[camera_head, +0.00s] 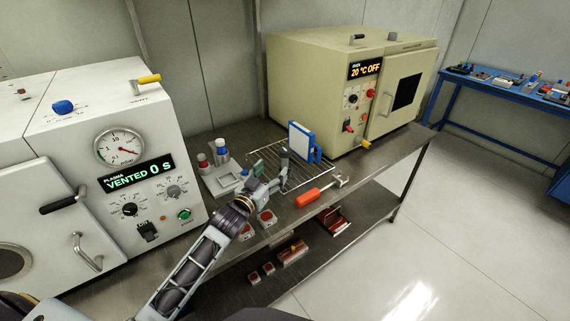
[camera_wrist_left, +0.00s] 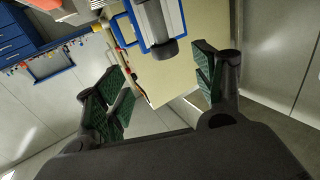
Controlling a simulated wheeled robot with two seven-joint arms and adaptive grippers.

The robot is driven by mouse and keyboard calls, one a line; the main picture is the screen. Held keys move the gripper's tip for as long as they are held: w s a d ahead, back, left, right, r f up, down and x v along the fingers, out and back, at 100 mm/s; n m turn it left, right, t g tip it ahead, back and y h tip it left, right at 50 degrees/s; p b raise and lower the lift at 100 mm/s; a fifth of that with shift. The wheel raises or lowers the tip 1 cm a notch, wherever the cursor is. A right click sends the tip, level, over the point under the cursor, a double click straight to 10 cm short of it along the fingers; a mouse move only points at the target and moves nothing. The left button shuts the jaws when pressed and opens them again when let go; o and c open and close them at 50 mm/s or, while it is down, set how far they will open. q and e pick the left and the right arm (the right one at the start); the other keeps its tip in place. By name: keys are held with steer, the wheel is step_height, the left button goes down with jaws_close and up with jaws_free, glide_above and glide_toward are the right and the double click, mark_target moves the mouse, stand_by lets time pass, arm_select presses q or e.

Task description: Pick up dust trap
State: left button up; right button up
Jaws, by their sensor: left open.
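No label shows which thing is the dust trap. An upright cylinder with a dark top (camera_head: 284,154) stands on the bench in front of a blue-framed white panel (camera_head: 299,138). In the left wrist view, the pale cylinder with its dark end (camera_wrist_left: 163,47) overlaps the blue-framed panel (camera_wrist_left: 178,14). My left gripper (camera_head: 268,184) is just in front of the cylinder in the head view. In the wrist view, its green-padded fingers (camera_wrist_left: 163,82) are wide apart with nothing between them; the cylinder lies ahead. My right gripper is not in view.
A wire rack (camera_head: 316,178) lies by the panel. Red- and blue-capped bottles (camera_head: 221,151) stand left of the gripper. An orange-handled tool (camera_head: 314,195) lies at the bench's front. A white plasma machine (camera_head: 105,120) and a beige oven (camera_head: 310,80) flank the work area.

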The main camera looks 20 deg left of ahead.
mark_target(282, 155)
arm_select(q)
steer(key=shift+w+d, duration=0.2)
steer(key=shift+w, duration=0.95)
steer(key=shift+w+d, duration=0.15)
steer(key=shift+w, duration=1)
steer(key=shift+w+d, duration=0.2)
steer(key=shift+w, duration=0.95)
steer(key=shift+w, duration=0.1)
steer(key=shift+w+a, duration=0.1)
steer(key=shift+w, duration=1.3)
steer(key=shift+w+d, duration=0.2)
steer(key=shift+w, duration=0.9)
steer(key=c, duration=1.2)
steer(key=shift+r, duration=0.1)
